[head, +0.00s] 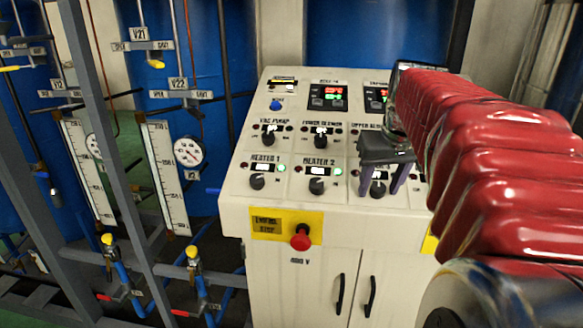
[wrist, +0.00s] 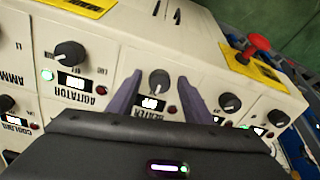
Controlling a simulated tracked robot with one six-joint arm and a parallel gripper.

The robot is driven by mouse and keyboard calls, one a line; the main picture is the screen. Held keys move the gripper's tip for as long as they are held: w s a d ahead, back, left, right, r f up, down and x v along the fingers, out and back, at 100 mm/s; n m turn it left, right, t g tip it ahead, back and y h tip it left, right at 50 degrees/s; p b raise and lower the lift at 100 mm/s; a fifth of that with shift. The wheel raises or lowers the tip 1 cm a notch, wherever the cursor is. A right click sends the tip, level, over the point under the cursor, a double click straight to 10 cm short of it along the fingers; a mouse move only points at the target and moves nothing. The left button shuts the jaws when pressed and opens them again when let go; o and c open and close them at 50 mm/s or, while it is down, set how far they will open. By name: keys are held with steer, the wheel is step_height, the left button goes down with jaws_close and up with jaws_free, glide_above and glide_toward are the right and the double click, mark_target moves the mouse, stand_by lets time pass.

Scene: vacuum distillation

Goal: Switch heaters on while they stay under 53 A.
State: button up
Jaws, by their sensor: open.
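The white control panel (head: 285,210) holds the heater knobs. The Heater 1 knob (head: 257,182) and Heater 2 knob (head: 317,187) each have a green lamp glowing at their upper right. My gripper (head: 384,183) is open in front of a third knob in that row, right of Heater 2. In the wrist view, which is upside down, this knob (wrist: 159,81) stands between the two purple fingers, above a label reading HEATER. Its red lamp (wrist: 172,110) looks dark; its green lamp is hidden. Whether the fingers touch the knob cannot be told.
A red emergency stop button (head: 300,238) sits on a yellow plate below the heaters. The agitator knob (wrist: 70,55) is beside the gripper, with a lit green lamp. Digital displays (head: 328,96) are too small to read. Grey frames and gauges stand left.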

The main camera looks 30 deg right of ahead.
steer(key=c, duration=1.1)
steer(key=shift+o, duration=0.2)
steer(key=shift+a, duration=0.15)
steer(key=shift+m, duration=0.5)
steer(key=m, duration=0.4)
steer(key=shift+m, duration=0.3)
steer(key=m, duration=0.6)
steer(key=shift+w, duration=0.1)
steer(key=shift+m, duration=0.3)
